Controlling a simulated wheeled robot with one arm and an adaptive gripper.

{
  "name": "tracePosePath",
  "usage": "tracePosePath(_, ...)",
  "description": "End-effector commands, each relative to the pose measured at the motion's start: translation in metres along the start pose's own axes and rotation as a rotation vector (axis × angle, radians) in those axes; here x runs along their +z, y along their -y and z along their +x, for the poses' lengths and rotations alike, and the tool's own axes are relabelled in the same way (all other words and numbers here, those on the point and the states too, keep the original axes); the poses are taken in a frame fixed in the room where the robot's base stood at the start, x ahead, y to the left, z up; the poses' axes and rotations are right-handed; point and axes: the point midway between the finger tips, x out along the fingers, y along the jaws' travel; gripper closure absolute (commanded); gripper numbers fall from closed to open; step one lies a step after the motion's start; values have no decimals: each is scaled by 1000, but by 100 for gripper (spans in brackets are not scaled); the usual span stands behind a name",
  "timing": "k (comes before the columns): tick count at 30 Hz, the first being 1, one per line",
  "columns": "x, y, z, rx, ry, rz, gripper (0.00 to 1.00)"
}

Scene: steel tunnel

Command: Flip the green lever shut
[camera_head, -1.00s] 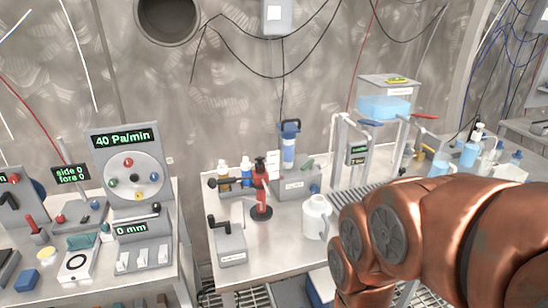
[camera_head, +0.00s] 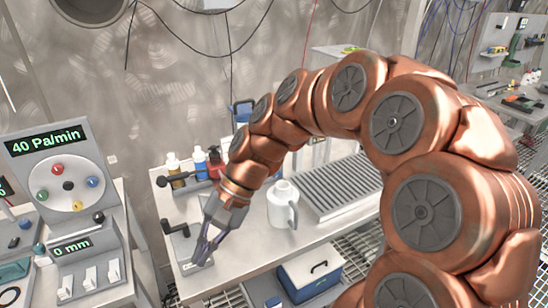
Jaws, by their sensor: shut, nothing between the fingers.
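I cannot make out a green lever in the current view. My copper arm covers much of the bench's right and back, including where the blue water tank with its blue and red handles showed earlier. My gripper (camera_head: 204,252) is shut and empty, pointing down over the front left of the middle bench. It is in front of the grey box with a black crank handle (camera_head: 175,229) and partly hides it. I cannot tell if it touches the box.
A white jug (camera_head: 282,205) stands right of my gripper, beside a ribbed grey drain tray (camera_head: 341,187). Small bottles (camera_head: 199,159) stand behind. A blue cooler box (camera_head: 309,276) is below the bench front. A dial panel (camera_head: 65,183) stands left, across a gap.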

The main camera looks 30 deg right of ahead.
Motion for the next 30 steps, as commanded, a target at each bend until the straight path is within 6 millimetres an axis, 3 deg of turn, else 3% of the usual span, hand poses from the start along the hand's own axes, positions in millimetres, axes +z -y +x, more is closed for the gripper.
tracePosePath(1,-17,7,-3,-61,18,56,100)
tracePosePath(7,-79,32,-36,-307,91,280,100)
tracePosePath(14,-167,26,-91,-599,171,546,100)
tracePosePath(20,-251,-19,-146,-863,231,776,100)
tracePosePath(24,-305,-73,-181,-1046,268,927,100)
tracePosePath(30,-356,-154,-217,-1256,304,1088,100)
